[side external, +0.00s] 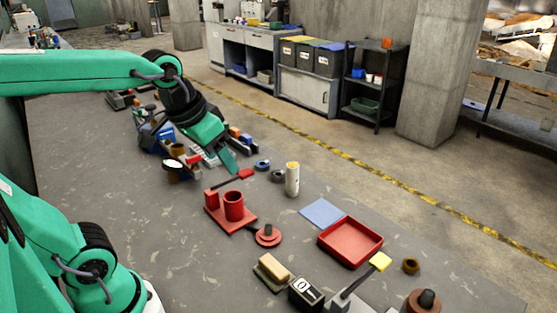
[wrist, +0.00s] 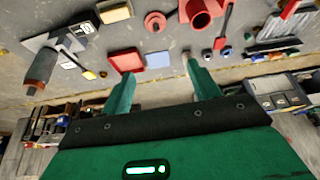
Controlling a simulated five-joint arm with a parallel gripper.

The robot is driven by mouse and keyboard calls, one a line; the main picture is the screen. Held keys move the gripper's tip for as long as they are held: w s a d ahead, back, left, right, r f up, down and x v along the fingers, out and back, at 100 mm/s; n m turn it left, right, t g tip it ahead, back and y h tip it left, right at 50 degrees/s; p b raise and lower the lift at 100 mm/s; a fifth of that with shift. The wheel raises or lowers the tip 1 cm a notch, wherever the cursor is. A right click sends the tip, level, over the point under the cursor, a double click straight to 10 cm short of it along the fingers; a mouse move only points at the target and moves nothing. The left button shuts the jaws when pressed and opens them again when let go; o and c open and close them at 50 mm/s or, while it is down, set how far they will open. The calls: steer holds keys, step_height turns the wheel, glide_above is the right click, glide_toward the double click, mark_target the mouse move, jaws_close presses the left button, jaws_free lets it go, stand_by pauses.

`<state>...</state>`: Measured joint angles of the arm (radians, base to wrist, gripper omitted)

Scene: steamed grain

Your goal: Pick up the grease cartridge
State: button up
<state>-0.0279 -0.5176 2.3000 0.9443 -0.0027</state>
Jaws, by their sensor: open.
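The grease cartridge is most likely the upright white cylinder with an orange-yellow top (side external: 292,182), standing on the grey bench right of the middle. In the wrist view, a pale narrow shape that may be it (wrist: 186,56) shows close to the right fingertip, partly hidden. My gripper (side external: 226,163) is open and empty, pointing down above the bench, to the left of the cylinder and apart from it. In the wrist view my two green fingers (wrist: 160,80) are spread wide with nothing held between them.
A red holder with a cup (side external: 233,206), a red flanged part (side external: 268,237), a blue mat (side external: 322,213) and a red tray (side external: 379,243) lie nearer. Blue (side external: 262,165) and dark (side external: 277,176) rings lie left of the cylinder. Clutter crowds behind my gripper.

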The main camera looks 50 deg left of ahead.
steer(key=w+a+g, duration=0.1)
steer(key=w+a, duration=0.1)
steer(key=w, duration=0.7)
steer(key=n+g, duration=0.1)
steer(key=g, duration=0.2)
glide_toward(292, 165)
steer(key=s+d, duration=0.2)
steer(key=s, duration=0.2)
steer(key=shift+n+g, duration=0.4)
steer(key=w+f, duration=0.1)
steer(key=w+a+f, duration=0.1)
steer(key=w+f, duration=0.1)
steer(key=w+a+f, duration=0.1)
steer(key=f, duration=0.1)
steer(key=shift+w+f, duration=0.1)
steer(key=shift+w, duration=0.2)
steer(key=shift+w+a+f, duration=0.1)
steer(key=shift+w+f, duration=0.05)
steer(key=shift+f, duration=0.2)
steer(key=shift+f, duration=0.1)
steer(key=shift+f, duration=1.2)
steer(key=shift+f, duration=0.1)
